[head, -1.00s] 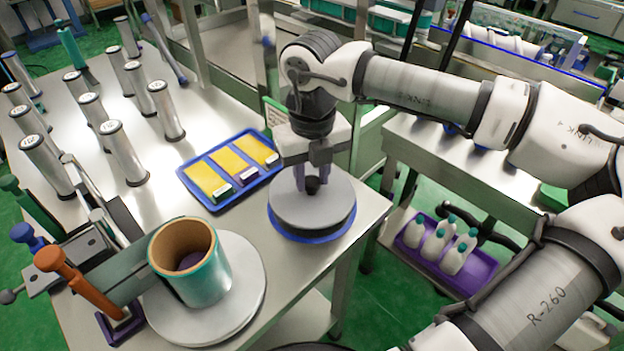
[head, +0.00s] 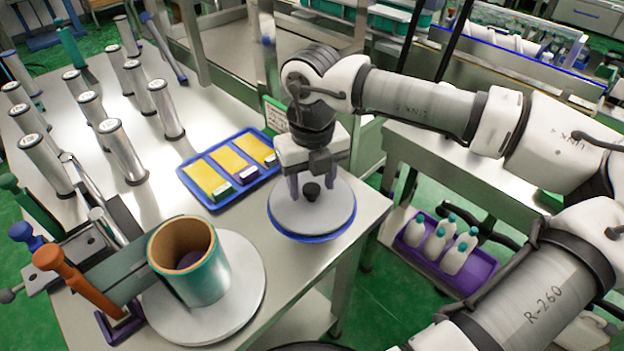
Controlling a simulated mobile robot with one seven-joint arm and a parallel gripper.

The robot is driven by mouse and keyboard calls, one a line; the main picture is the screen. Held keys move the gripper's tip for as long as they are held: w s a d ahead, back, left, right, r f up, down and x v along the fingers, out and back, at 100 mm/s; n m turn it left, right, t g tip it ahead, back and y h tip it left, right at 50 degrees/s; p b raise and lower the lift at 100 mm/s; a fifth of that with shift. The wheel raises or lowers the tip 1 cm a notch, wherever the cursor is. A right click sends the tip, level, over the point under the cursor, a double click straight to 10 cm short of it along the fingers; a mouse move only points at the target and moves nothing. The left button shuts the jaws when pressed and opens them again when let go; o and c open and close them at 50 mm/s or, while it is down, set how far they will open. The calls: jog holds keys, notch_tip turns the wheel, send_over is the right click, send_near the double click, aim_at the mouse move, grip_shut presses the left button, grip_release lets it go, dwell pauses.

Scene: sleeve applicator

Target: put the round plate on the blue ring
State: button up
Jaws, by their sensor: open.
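The round plate (head: 313,215) is a flat grey disc with a small black knob (head: 312,191) at its centre. It lies on the blue ring (head: 313,239), whose rim shows along the plate's lower and left edges near the table corner. My gripper (head: 310,188) is just above the plate, its two purple-grey fingers apart on either side of the knob. Whether the fingers touch the knob cannot be told. The far part of the ring is hidden by the plate and my gripper.
A blue tray (head: 181,172) with yellow packs is left of the plate. A teal cylinder (head: 205,277) stands on a round grey base (head: 247,262) at front left. Several steel cylinders stand at far left on the metal table (head: 215,110). A purple tray (head: 480,276) of bottles sits lower right.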

aim_at(312, 188)
notch_tip(312, 188, up, 12)
jog(key=shift+r+b, duration=0.15)
jog(key=shift+b, duration=0.15)
dwell(0.3)
